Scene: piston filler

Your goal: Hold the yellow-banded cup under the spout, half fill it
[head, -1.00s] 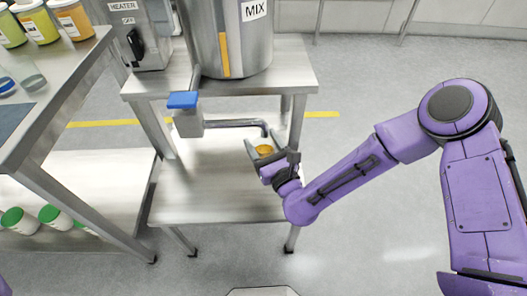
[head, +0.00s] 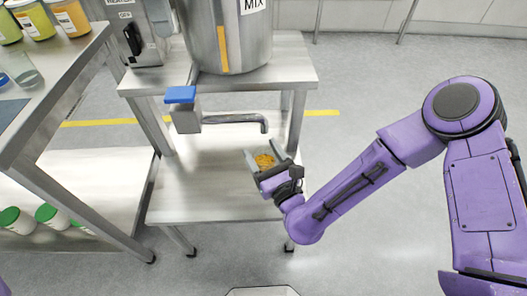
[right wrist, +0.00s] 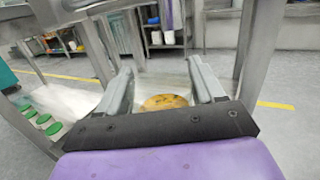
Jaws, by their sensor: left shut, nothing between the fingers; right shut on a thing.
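My right gripper (head: 264,160) is shut on the cup (right wrist: 163,103), which sits between its fingers. Only the cup's speckled orange-yellow top shows clearly; its wall and band are hidden by the fingers. In the head view the cup appears just below the open end of the spout (head: 235,119), apart from it; whether it is exactly beneath I cannot tell. The spout runs right from a metal block with a blue handle (head: 181,94) on top, below the MIX vessel (head: 228,38). My left gripper is out of view.
The steel stand (head: 295,78) carries the vessel and a heater box (head: 135,35); its lower shelf (head: 205,190) is bare. Its front right leg is close to my right gripper. A steel table (head: 65,65) with jars is at left, green-lidded jars below. Floor to the right is clear.

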